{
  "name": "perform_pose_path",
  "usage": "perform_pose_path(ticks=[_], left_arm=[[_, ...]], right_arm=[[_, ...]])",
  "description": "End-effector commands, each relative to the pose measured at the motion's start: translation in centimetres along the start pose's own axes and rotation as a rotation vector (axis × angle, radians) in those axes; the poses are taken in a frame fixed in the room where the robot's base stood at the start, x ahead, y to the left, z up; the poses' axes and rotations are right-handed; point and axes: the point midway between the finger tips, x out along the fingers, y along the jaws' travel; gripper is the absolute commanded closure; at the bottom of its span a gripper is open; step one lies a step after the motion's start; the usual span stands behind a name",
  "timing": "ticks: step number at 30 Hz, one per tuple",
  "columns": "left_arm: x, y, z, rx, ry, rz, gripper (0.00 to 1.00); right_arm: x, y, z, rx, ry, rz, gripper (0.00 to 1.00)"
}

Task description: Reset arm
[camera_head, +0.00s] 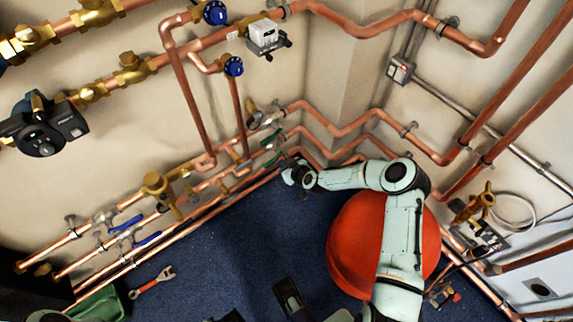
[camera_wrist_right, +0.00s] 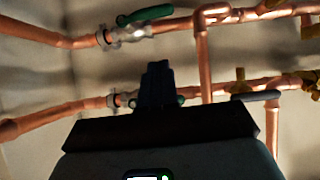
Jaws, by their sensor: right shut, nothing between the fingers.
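My right arm (camera_head: 405,225) reaches from the lower right toward the pipes on the left wall. My right gripper (camera_head: 284,158) is at the arm's end, close to the lower pipes. In the right wrist view its fingers (camera_wrist_right: 157,72) are shut together with nothing between them. They stand in front of a copper pipe and hide part of a green-handled valve (camera_wrist_right: 182,100). I cannot tell whether they touch it. Another green lever handle (camera_wrist_right: 145,14) is on the upper pipe. My left gripper cannot be made out in these views.
A red-orange round container (camera_head: 347,240) stands on the blue floor (camera_head: 235,245) under my right arm. Copper pipes (camera_head: 205,135) with valves line both walls. A wrench (camera_head: 152,283) lies on the floor beside a green crate (camera_head: 98,303). The middle floor is mostly clear.

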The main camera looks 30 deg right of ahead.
Motion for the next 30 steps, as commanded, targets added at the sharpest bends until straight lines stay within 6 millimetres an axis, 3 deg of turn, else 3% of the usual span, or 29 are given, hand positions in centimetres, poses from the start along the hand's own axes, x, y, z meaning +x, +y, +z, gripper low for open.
perform_pose_path(ticks=[4,12,16,20,23,27,30], left_arm=[[-0.4,0.1,0.6,0.002,-0.016,0.001,0.57],[-0.4,0.1,0.7,0.002,-0.02,0.001,0.57],[-1.0,0.3,0.8,0.002,-0.023,0.001,0.57],[-3.0,0.8,1.4,0.003,-0.037,0.001,0.57],[-5.1,1.4,2.0,0.004,-0.059,0.0,0.57],[-8.0,2.2,2.9,0.005,-0.091,-0.002,0.57],[-10.0,2.8,3.4,0.007,-0.117,-0.003,0.57]], right_arm=[[-1.3,0.0,0.0,-0.001,-0.001,0.0,1.0],[-1.6,0.0,0.1,0.0,0.0,0.0,1.0],[-2.0,-1.6,0.4,0.017,-0.024,-0.029,1.0],[-4.1,-6.6,1.9,0.086,-0.116,-0.118,1.0],[-7.2,-11.9,4.0,0.168,-0.245,-0.202,1.0],[-13.6,-18.1,7.8,0.289,-0.471,-0.276,1.0],[-19.1,-21.0,10.1,0.37,-0.648,-0.284,1.0]])
